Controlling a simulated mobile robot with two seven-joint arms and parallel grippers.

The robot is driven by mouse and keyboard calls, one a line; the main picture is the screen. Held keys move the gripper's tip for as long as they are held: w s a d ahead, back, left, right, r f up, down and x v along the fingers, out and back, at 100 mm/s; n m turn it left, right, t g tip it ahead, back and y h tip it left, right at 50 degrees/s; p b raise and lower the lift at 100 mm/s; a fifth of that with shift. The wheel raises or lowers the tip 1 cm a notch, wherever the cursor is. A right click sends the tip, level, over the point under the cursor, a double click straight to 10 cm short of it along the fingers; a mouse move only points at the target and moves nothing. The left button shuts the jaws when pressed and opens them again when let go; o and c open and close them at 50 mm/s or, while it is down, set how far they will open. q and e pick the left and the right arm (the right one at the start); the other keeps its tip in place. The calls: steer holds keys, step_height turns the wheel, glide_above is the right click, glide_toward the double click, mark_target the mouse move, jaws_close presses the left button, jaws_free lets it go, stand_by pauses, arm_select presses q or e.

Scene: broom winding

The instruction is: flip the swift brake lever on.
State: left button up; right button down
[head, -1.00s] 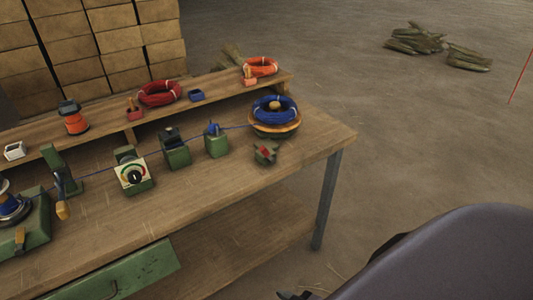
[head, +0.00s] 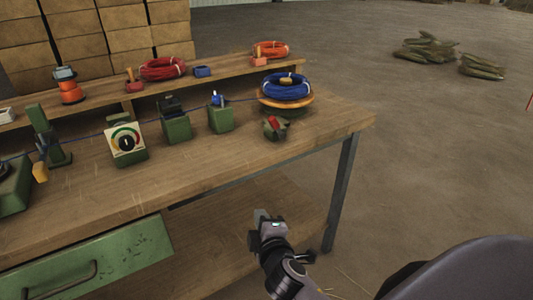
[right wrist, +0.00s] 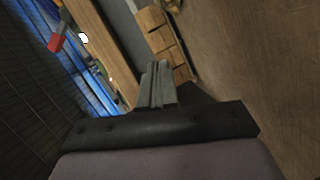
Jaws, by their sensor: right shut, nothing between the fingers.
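The brake lever (head: 273,123) is a small red handle on a green block, low on the bench top near its right end. It sits just in front of the swift (head: 286,103), a round wooden disc carrying a coil of blue cord (head: 287,86). My right gripper (head: 261,215) is shut and empty, in front of the bench, below and apart from the lever in the head view. Its closed fingers (right wrist: 158,85) show in the right wrist view. A red piece (right wrist: 56,42) at the upper left there may be the lever; I cannot tell. My left gripper is out of view.
The bench (head: 200,170) has a front edge between my right gripper and the lever. Green posts and a dial box (head: 126,140) stand left along the cord. A shelf behind holds red coils (head: 163,69). Open floor lies right.

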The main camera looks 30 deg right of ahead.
steer(key=w+d+r+n+t+h+b, duration=0.2)
steer(key=w+r+h+b, duration=0.1)
steer(key=w+h+b, duration=0.15)
steer(key=h+b, duration=0.6)
glide_toward(269, 121)
steer(key=f+v, duration=0.1)
steer(key=v, duration=0.3)
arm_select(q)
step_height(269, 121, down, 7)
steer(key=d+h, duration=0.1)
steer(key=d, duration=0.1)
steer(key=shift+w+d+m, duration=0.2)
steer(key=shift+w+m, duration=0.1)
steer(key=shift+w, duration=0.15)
arm_select(e)
steer(key=shift+w+d+r+y, duration=0.1)
steer(key=shift+d+r+y, duration=0.1)
steer(key=shift+r+y, duration=0.05)
steer(key=x, duration=1)
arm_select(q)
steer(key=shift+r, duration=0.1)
arm_select(e)
steer(key=shift+r, duration=0.1)
